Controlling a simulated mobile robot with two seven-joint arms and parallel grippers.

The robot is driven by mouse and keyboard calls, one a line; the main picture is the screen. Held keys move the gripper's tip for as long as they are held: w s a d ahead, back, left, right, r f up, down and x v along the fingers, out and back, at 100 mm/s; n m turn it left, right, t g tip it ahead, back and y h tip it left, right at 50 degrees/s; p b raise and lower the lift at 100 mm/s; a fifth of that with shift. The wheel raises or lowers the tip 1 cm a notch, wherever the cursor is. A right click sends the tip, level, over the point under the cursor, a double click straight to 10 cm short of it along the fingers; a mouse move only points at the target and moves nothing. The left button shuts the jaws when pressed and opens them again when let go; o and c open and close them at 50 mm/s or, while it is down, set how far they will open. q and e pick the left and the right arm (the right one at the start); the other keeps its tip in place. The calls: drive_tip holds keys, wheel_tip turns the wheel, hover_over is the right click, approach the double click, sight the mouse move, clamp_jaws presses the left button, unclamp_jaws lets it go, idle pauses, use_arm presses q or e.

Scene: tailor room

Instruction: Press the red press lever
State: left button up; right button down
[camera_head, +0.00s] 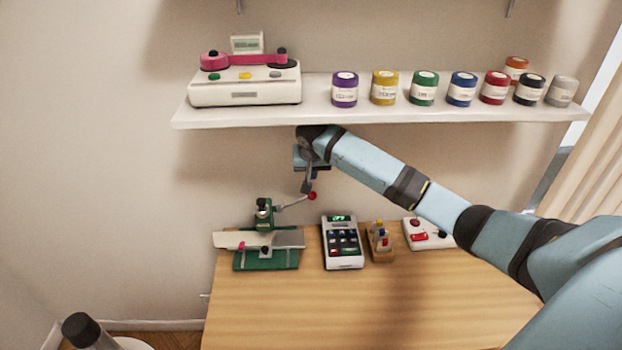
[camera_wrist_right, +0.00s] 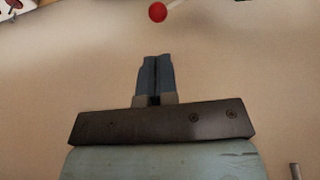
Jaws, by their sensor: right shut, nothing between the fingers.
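The press lever is a thin metal arm with a red ball knob (camera_head: 312,196) at its right end. It rises to the right from a green press (camera_head: 266,258) at the left back of the table. My right gripper (camera_head: 307,189) is shut and empty, pointing down beside the knob. In the head view its tip appears close to the knob; contact cannot be told. In the right wrist view the red knob (camera_wrist_right: 158,12) shows at the top, beyond the closed fingertips (camera_wrist_right: 155,60), with a visible gap in the picture. My left gripper is not in view.
A white shelf (camera_head: 385,113) with several colored jars and a white device (camera_head: 245,90) hangs above the gripper. On the table (camera_head: 290,300) stand a keypad device (camera_head: 342,242), a small wooden holder (camera_head: 380,243) and a white box with red buttons (camera_head: 428,236). The front of the table is clear.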

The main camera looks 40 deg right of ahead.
sight(312, 195)
drive_tip(key=p+x, duration=0.1)
drive_tip(key=x, duration=0.8)
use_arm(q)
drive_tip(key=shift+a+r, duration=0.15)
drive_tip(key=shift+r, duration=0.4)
